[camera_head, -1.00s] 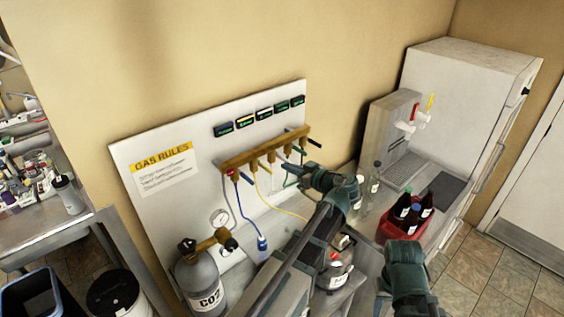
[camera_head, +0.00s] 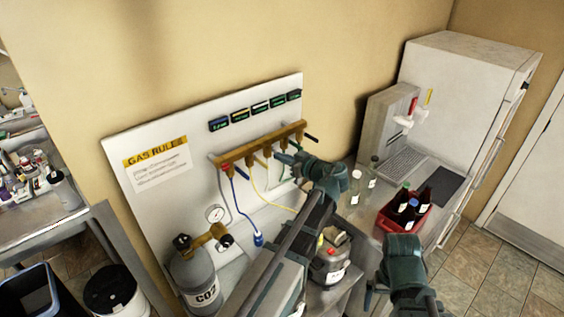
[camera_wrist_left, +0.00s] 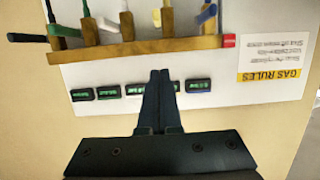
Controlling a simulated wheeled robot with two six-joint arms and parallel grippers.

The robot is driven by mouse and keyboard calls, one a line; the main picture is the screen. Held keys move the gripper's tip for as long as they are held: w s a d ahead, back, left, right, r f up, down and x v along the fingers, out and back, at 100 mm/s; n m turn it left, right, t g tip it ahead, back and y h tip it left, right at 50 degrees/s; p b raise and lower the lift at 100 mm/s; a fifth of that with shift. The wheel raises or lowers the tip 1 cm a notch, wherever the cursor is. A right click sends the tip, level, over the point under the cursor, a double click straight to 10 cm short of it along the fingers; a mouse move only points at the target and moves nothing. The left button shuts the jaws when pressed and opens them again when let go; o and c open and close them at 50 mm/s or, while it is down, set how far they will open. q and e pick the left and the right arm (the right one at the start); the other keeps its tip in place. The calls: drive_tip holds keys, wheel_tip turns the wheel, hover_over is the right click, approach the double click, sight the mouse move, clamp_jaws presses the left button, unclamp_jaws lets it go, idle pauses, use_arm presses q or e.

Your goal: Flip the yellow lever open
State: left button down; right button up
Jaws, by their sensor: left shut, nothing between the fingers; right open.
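The yellow lever (camera_wrist_left: 157,18) shows in the left wrist view on the wooden gas manifold (camera_wrist_left: 135,49), between the blue lever (camera_wrist_left: 206,15) and the white lever (camera_wrist_left: 108,23). It is small and partly cut by the top edge there. My left gripper (camera_head: 279,157) is shut and empty in front of the manifold, over its lever row in the head view. In the left wrist view its closed fingertips (camera_wrist_left: 160,74) appear below the manifold, over the row of small displays. I cannot tell whether they touch anything. My right gripper (camera_head: 372,288) is open and empty at the lower right.
A green lever (camera_wrist_left: 68,31) and a black lever (camera_wrist_left: 25,38) are on the same manifold. Hoses hang below it. A CO2 cylinder (camera_head: 194,272) stands left of my left arm. Bottles sit in a red crate (camera_head: 390,226). A dispenser has red (camera_head: 413,105) and yellow (camera_head: 429,97) handles.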

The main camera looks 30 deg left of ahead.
use_arm(q)
drive_tip(key=b, duration=0.2)
hover_over(268, 166)
wheel_tip(268, 166, down, 2)
drive_tip(key=shift+f, duration=0.1)
drive_tip(key=f+b, duration=0.3)
drive_tip(key=shift+s+d+f, duration=0.1)
drive_tip(key=shift+d+f, duration=0.1)
drive_tip(key=shift+f, duration=0.1)
